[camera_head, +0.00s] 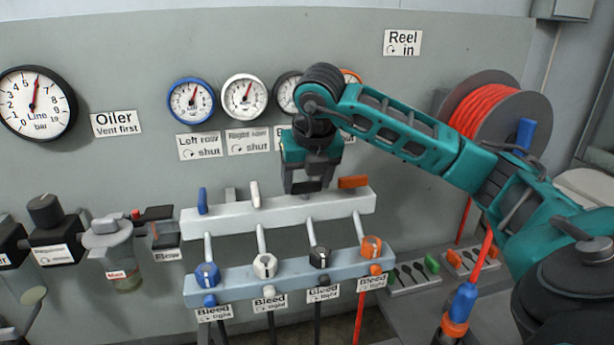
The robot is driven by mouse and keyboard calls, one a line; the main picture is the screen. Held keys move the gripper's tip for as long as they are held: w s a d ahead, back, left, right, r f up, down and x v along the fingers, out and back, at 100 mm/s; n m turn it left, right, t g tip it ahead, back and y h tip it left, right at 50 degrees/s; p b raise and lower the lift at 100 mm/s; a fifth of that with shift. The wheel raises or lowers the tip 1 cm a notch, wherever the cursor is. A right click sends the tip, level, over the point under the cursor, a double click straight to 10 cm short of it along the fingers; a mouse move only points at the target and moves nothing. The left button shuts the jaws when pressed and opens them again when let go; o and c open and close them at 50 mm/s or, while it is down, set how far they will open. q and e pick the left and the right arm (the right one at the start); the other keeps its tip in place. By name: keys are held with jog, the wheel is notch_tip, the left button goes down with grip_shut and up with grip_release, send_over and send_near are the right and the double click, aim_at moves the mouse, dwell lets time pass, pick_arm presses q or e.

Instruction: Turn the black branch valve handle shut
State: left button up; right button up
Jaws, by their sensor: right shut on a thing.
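The white manifold bar (225,218) runs across the panel with branch valve handles along its top. The blue handle (202,200) and the white handle (255,194) stand upright. The orange handle (353,182) lies crosswise. My right gripper (308,187) reaches down over the black valve's place between white and orange. It is shut on the black handle, which is mostly hidden between its dark fingers, so its angle cannot be told. My left gripper is not in view.
Gauges hang above the bar; my right arm partly covers the black-rimmed gauge (284,93) and the orange-rimmed one. A lower blue-grey bar (230,285) carries coloured bleed knobs. A hose reel (492,105) stands at right, and an oiler unit (115,240) at left.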

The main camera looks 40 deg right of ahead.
dwell(0.5)
jog(key=o, duration=1.1)
jog(key=shift+c, duration=0.2)
jog(key=shift+r, duration=0.1)
jog(key=p+v, duration=0.3)
jog(key=v, duration=0.9)
jog(key=shift+s+r, duration=0.15)
jog(key=shift+r, duration=0.2)
jog(key=shift+a, duration=0.15)
